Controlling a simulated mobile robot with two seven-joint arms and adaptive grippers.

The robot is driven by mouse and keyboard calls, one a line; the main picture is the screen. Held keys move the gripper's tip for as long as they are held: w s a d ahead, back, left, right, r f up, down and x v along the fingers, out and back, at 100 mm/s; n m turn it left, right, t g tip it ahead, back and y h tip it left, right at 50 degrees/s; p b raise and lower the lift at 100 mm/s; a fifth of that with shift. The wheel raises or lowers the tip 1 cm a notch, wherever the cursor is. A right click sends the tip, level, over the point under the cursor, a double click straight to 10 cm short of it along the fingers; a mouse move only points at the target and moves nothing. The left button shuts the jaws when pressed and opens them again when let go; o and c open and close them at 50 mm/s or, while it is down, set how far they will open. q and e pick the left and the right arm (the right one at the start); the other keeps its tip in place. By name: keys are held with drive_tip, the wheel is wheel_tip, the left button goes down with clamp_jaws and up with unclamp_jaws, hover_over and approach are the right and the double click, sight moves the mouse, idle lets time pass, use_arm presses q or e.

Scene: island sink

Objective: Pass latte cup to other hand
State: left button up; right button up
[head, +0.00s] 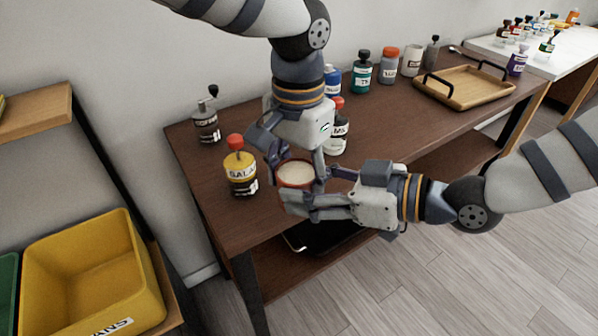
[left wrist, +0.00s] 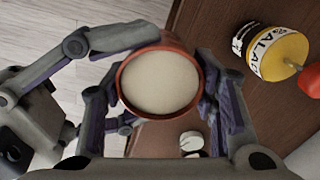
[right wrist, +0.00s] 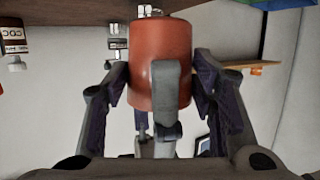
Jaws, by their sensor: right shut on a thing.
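The latte cup (head: 295,172) is a reddish-brown cup with a cream-coloured top, held over the table's front edge. It also shows from above in the left wrist view (left wrist: 160,82) and from the side in the right wrist view (right wrist: 150,55). My right gripper (head: 308,188) comes in from the right and is shut on the cup. My left gripper (head: 297,168) reaches down from above, its fingers open on either side of the cup. Whether they touch it is unclear. Parts of the two grippers overlap around the cup and hide its lower side in the head view.
A red-capped bottle (head: 337,132) stands behind my left gripper. A wooden tray (head: 470,86) lies at the table's right. A yellow bin (head: 95,275) is at lower left.

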use_arm(q)
drive_tip(key=shift+d, duration=0.1)
drive_tip(key=c, duration=0.5)
use_arm(e)
drive_tip(key=o, duration=1.4)
drive_tip(key=shift+o, duration=0.2)
drive_tip(key=shift+d+r, duration=0.1)
drive_tip(key=v, duration=1.2)
drive_tip(key=s+d+f+m+g+h, duration=0.1)
drive_tip(key=s+f+m+g+h, duration=0.25)
drive_tip(key=f, duration=0.65)
drive_tip(key=s+d+f+m+h, duration=0.1)
drive_tip(key=s+f+m+h, duration=0.2)
drive_tip(key=s+f+m, duration=0.5)
drive_tip(key=s+d+f+m+g+h, duration=0.1)
drive_tip(key=s+d+f+g+h, duration=0.3)
drive_tip(key=s+f, duration=0.8)
drive_tip(key=s+d+h, duration=0.1)
drive_tip(key=d+h, duration=0.1)
drive_tip(key=d, duration=0.2)
